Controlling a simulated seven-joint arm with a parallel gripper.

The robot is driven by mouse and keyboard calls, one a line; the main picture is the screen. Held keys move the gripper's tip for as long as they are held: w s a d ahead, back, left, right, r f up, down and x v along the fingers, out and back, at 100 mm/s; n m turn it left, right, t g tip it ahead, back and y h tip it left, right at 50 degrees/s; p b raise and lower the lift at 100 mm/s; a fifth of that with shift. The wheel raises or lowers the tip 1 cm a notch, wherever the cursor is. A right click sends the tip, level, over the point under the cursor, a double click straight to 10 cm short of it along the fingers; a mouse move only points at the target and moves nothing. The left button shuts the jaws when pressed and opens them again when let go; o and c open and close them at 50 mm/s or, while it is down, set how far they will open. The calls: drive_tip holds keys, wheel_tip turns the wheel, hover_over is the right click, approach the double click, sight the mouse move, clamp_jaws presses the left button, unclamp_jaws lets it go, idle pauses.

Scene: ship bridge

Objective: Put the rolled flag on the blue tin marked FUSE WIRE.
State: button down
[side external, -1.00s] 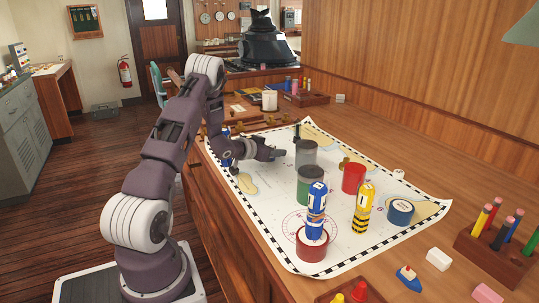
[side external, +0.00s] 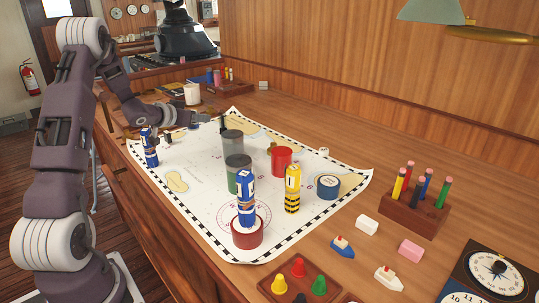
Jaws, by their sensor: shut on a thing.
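My gripper (side external: 218,119) is behind the grey tin, at the far side of the chart. It is shut on a slim, dark, upright thing, seemingly the rolled flag (side external: 223,126). It is small here, and the grey tin may hide its lower end. The blue tin (side external: 328,187) stands on the right of the chart with a pale top and nothing on it. Its lettering is too small to read. My gripper is well to the left of it and farther back.
The grey tin (side external: 232,143), a green tin (side external: 239,180) and a red tin (side external: 281,162) stand between. A blue banded cylinder (side external: 246,197) stands on a dark red tin (side external: 247,235). A yellow-and-black cylinder (side external: 292,190) is left of the blue tin. Another blue cylinder (side external: 150,147) stands at left.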

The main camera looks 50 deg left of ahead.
drive_tip(key=w+d+r+n+g+y, duration=0.1)
drive_tip(key=w+d+r, duration=0.6)
drive_tip(key=w+d, duration=0.25)
drive_tip(key=w+d+r+n+y, duration=0.2)
drive_tip(key=w+d+r, duration=0.4)
drive_tip(key=w+d, duration=0.4)
drive_tip(key=n+g+y, duration=0.3)
hover_over(328, 188)
drive_tip(key=w+a, duration=0.5)
wheel_tip(328, 188, down, 8)
drive_tip(key=f, duration=0.3)
drive_tip(key=d+f, duration=0.1)
drive_tip(key=f, duration=0.6)
drive_tip(key=shift+s+d+f, duration=0.1)
drive_tip(key=shift+s+d, duration=0.1)
drive_tip(key=shift+s, duration=0.2)
drive_tip(key=shift+f, duration=0.15)
drive_tip(key=shift+f, duration=0.1)
